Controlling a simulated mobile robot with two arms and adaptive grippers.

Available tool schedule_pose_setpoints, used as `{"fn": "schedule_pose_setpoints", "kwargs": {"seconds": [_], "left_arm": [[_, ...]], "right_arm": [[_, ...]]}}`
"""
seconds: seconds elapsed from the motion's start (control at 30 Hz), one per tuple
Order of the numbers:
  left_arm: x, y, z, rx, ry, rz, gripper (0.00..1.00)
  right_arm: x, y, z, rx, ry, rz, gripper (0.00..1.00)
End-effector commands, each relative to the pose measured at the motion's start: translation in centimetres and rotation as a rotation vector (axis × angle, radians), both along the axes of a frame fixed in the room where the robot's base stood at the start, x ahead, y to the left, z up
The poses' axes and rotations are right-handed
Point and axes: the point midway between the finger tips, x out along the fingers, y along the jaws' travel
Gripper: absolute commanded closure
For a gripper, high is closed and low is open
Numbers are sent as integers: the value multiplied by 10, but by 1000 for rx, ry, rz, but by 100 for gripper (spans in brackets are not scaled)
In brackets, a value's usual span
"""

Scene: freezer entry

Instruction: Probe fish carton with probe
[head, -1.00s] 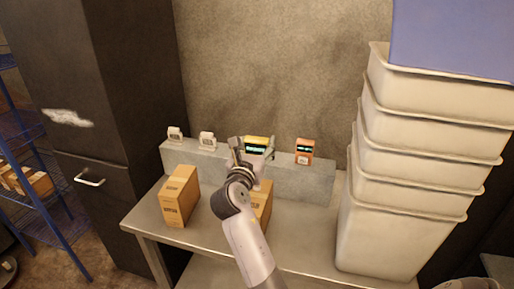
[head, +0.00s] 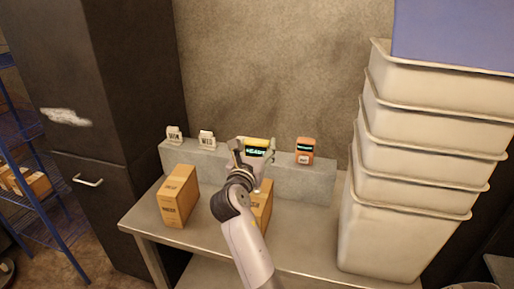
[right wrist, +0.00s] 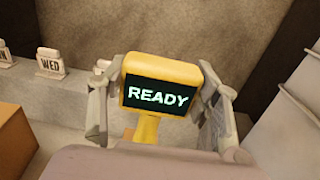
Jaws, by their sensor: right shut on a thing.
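My right gripper (head: 252,150) is shut on a yellow probe (head: 257,143) at the grey ledge. In the right wrist view the probe (right wrist: 160,88) sits between the two fingers, and its dark screen reads READY. Its lower end is hidden. Two brown cartons stand on the metal table: the left carton (head: 177,196) is in plain view, and the right carton (head: 264,205) is partly behind my right arm. Their labels are too small to read, so I cannot tell which holds fish. My left gripper is not in view.
An orange device (head: 305,151) and two small white day tags (head: 207,140) stand on the grey ledge (head: 310,180). A tall stack of pale tubs (head: 400,225) rises at the right of the metal table (head: 205,230). A dark cabinet and blue rack are at left.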

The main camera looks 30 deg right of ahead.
Motion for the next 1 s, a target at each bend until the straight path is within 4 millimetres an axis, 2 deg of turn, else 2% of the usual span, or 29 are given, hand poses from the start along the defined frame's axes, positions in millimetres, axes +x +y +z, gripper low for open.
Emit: {"fn": "schedule_pose_setpoints", "kwargs": {"seconds": [1.0], "left_arm": [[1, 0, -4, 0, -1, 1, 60]], "right_arm": [[0, 0, -9, -2, -1, 0, 92]]}}
